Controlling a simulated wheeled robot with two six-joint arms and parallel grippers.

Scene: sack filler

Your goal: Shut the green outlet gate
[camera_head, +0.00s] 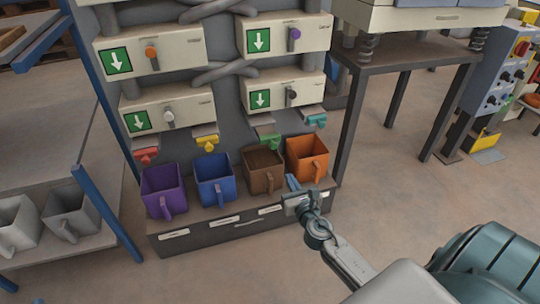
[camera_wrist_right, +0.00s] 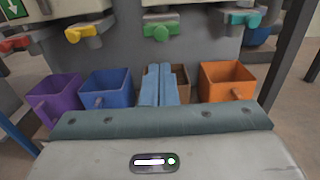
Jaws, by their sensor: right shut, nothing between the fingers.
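The green outlet gate (camera_head: 268,141) is a small green piece under its outlet on the grey sack filler, above the brown bin (camera_head: 262,170). It also shows in the wrist view (camera_wrist_right: 161,33), at the top middle. I cannot tell whether it stands open or shut. My right gripper (camera_head: 292,183) is shut and empty, in front of the brown and orange bins and below the green gate, apart from it. Its blue fingers (camera_wrist_right: 159,86) point toward the filler and hide much of the brown bin. My left gripper is not in view.
Red (camera_head: 146,154), yellow (camera_head: 207,142) and teal (camera_head: 317,121) gates sit beside the green one. Purple (camera_head: 164,190), blue (camera_head: 214,179) and orange (camera_head: 307,158) bins stand on the dark base (camera_head: 190,233). A table (camera_head: 405,66) stands to the right; floor (camera_head: 420,200) is clear.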

